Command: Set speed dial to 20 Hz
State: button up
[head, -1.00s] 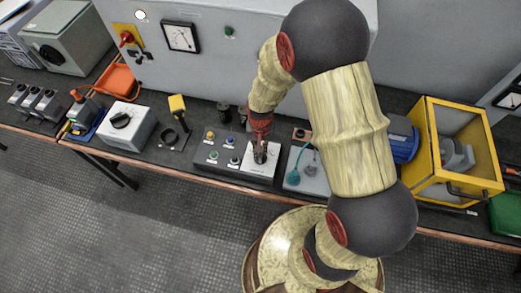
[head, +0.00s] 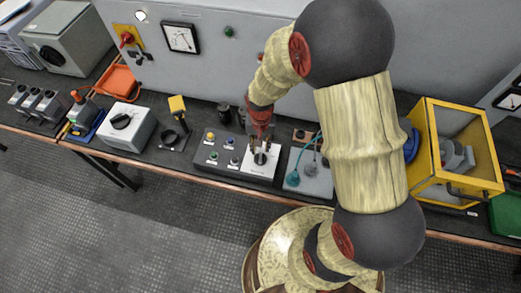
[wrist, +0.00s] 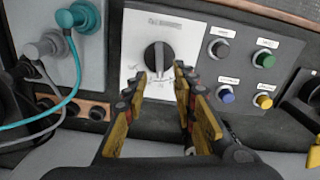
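A black dial (head: 260,159) sits on a white plate (head: 258,173) at the right of the grey button panel. The dial also shows in the wrist view (wrist: 157,57), with its ridge running nearly straight up and down. The scale marks and lettering on the plate are too small to read, so the set value cannot be told. My gripper (head: 259,139) is over the dial, apart from it. In the wrist view my gripper (wrist: 167,78) has its two yellow-and-black fingers spread, with nothing between the tips and the dial just beyond them.
Coloured push buttons (head: 213,147) are left of the dial. A board with teal-cabled plugs (head: 294,179) is close on its right. A grey box with a black knob (head: 121,120) and a yellow-framed case (head: 425,150) stand farther along the bench.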

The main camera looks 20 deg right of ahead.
notch_tip(320, 180, up, 8)
jog(key=shift+f, duration=0.1)
dwell(0.6)
notch_tip(320, 180, up, 24)
jog(key=n+t, duration=0.5)
send_over(261, 155)
jog(key=s, duration=1.4)
jog(key=shift+s+r+t, duration=0.2)
jog(key=shift+r+t, duration=0.1)
jog(key=shift+r, duration=0.05)
jog(key=c, duration=0.3)
